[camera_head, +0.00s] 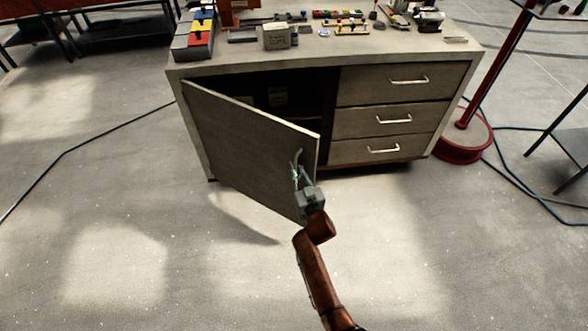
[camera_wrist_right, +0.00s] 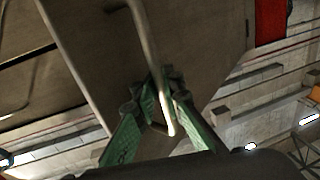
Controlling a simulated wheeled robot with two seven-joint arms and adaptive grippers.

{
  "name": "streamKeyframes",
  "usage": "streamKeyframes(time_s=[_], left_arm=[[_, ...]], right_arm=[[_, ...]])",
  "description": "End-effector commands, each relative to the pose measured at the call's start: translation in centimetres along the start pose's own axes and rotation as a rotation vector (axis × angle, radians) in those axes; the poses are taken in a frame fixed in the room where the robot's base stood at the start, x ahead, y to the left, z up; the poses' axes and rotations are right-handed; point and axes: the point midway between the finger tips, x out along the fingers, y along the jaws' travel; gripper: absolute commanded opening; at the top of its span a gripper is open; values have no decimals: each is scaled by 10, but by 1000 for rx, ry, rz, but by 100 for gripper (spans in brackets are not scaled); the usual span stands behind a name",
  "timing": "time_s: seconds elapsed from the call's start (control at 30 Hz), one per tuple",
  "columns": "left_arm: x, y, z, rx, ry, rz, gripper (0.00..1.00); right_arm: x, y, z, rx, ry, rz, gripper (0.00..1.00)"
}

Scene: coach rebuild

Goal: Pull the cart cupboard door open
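The cupboard door (camera_head: 245,145) of the grey cart (camera_head: 205,130) is hinged at its left edge and stands partly open, swung out toward me. Its interior shows dark behind it. The door handle (camera_head: 297,156) is a pale upright bar near the door's free edge. My right gripper (camera_head: 298,174) is at the lower part of this handle. In the right wrist view the green fingers (camera_wrist_right: 163,92) close in from both sides on the handle bar (camera_wrist_right: 143,35), with its lower end between them. My left gripper is not in view.
Three closed drawers with handles (camera_head: 393,119) are to the right of the cupboard opening. Tools and boxes (camera_head: 277,37) lie on the cart top. A red stand base (camera_head: 463,142) is close on the right. Cables cross the floor. The floor before the door is clear.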

Motion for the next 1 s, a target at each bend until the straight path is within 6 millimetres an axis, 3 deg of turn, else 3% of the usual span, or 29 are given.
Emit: streamKeyframes(time_s=[0.03, 0.23, 0.63, 0.77, 1.0], left_arm=[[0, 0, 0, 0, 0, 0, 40], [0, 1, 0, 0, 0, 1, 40], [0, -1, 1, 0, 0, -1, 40], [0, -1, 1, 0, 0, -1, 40], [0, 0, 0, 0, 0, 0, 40]], right_arm=[[-2, 6, 4, -1, -7, 9, 11], [0, 1, 3, 0, -4, 2, 25], [-6, 0, 2, -1, -1, 0, 25], [-24, -1, 3, -1, -3, -1, 25], [-74, -1, 2, 0, -3, -1, 25]])
